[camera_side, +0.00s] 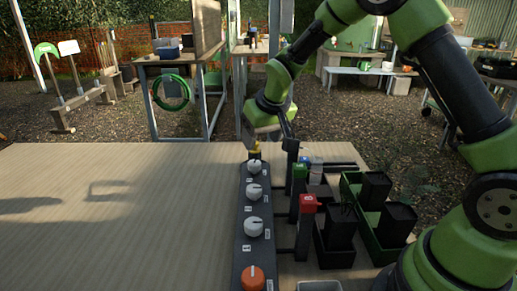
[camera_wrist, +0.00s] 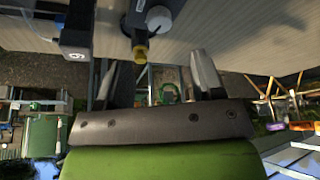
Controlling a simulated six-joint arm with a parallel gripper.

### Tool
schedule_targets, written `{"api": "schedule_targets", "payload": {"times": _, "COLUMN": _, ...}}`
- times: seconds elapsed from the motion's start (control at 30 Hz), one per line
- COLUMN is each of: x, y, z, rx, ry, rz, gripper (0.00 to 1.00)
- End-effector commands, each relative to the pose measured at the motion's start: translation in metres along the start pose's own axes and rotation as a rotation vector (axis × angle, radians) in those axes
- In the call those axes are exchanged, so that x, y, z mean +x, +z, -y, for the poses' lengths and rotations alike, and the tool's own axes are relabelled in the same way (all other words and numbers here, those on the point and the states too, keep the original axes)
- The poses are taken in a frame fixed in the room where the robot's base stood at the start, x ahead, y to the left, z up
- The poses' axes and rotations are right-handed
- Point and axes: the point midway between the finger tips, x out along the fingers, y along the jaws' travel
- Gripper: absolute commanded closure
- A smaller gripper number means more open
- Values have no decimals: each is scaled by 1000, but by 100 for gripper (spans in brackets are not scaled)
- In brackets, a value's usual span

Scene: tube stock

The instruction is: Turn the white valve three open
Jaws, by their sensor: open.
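A dark valve strip runs along the wooden table in the side view, its bare face showing (camera_side: 242,215). Three white knobs stand on it: a near one (camera_side: 254,227), a middle one (camera_side: 254,193) and a far one (camera_side: 254,167). Their number labels are too small for me to read, so I cannot tell which is three. My gripper (camera_side: 270,140) hangs near the strip's far end, above a yellow piece (camera_side: 255,148). In the wrist view my gripper (camera_wrist: 156,68) is open and empty, and one white knob (camera_wrist: 158,18) shows beyond the yellow piece (camera_wrist: 139,52).
An orange knob (camera_side: 253,278) sits at the strip's near end. To the right stand a red-topped post (camera_side: 309,201), a green-topped post (camera_side: 299,171) and green trays (camera_side: 390,254) with black boxes. The table left of the strip (camera_side: 110,240) is clear.

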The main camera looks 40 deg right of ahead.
Motion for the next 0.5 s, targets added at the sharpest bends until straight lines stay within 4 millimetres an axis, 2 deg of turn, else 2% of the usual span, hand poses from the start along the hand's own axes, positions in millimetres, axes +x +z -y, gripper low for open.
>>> {"api": "schedule_targets", "payload": {"times": 0.13, "x": -10, "y": 0, "z": 0, "rx": 0, "ry": 0, "rz": -1, "gripper": 39}}
{"api": "schedule_targets", "payload": {"times": 0.5, "x": -10, "y": -2, "z": 0, "rx": 9, "ry": 3, "rz": 6, "gripper": 39}}
